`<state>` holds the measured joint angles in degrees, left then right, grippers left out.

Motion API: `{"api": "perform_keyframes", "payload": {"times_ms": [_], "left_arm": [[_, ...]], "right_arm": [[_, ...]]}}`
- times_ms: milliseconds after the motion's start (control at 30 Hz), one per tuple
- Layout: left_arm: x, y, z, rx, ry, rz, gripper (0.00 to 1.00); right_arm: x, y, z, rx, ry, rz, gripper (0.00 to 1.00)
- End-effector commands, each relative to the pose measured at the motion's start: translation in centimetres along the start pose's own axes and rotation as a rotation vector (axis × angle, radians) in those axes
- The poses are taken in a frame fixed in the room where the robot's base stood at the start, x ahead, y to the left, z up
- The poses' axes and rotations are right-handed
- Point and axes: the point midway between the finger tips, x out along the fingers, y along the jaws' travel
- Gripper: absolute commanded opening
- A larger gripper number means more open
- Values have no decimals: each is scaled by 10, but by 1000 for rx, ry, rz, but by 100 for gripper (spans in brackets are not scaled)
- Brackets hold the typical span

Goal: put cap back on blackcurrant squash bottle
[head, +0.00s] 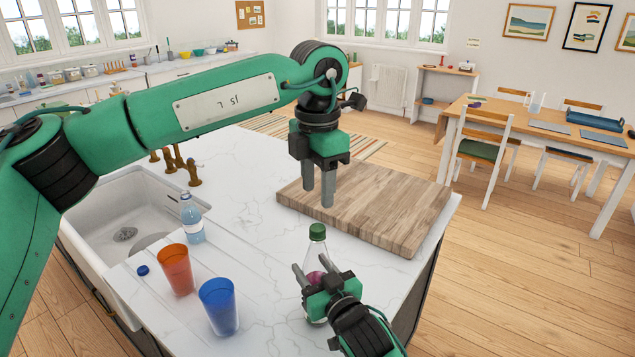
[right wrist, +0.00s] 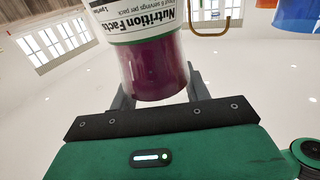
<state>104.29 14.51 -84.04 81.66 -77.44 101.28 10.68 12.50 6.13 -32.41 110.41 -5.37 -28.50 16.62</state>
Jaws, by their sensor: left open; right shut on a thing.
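The blackcurrant squash bottle (head: 316,257) stands upright near the front edge of the island, with purple liquid inside. A dark green cap (head: 317,231) sits on its top; I cannot tell how tightly. My right gripper (head: 312,272) is shut on the bottle's body. In the right wrist view the bottle (right wrist: 157,72) is between the fingers, with its nutrition label showing upside down. My left gripper (head: 318,195) is open and empty, fingers pointing down, above and apart from the cap. A small blue cap (head: 143,270) lies loose on the counter at the left.
A wooden board (head: 385,210) lies behind the bottle. An orange cup (head: 175,270), a blue cup (head: 219,307) and a light blue bottle (head: 192,219) stand to the left, beside the white sink (head: 110,205) and brass tap (head: 189,172). Bare counter lies between cups and board.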

Motion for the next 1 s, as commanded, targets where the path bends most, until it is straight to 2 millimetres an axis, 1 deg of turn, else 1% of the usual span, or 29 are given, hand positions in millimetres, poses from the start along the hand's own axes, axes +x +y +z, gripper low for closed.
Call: {"api": "perform_keyframes", "payload": {"times_ms": [167,300,500,700,967,1000], "left_arm": [[18,0,0,1,2,-2,46],[40,0,0,1,3,-1,46],[67,0,0,0,2,-1,46],[79,0,0,1,0,0,46],[80,0,0,0,0,0,46],[79,0,0,0,0,0,40]], "right_arm": [[0,0,0,0,-1,0,0],[0,0,0,0,-1,0,0],[0,0,0,0,-1,0,0],[0,0,0,0,-1,0,0],[0,0,0,0,-1,0,0],[0,0,0,0,-1,0,0]]}}
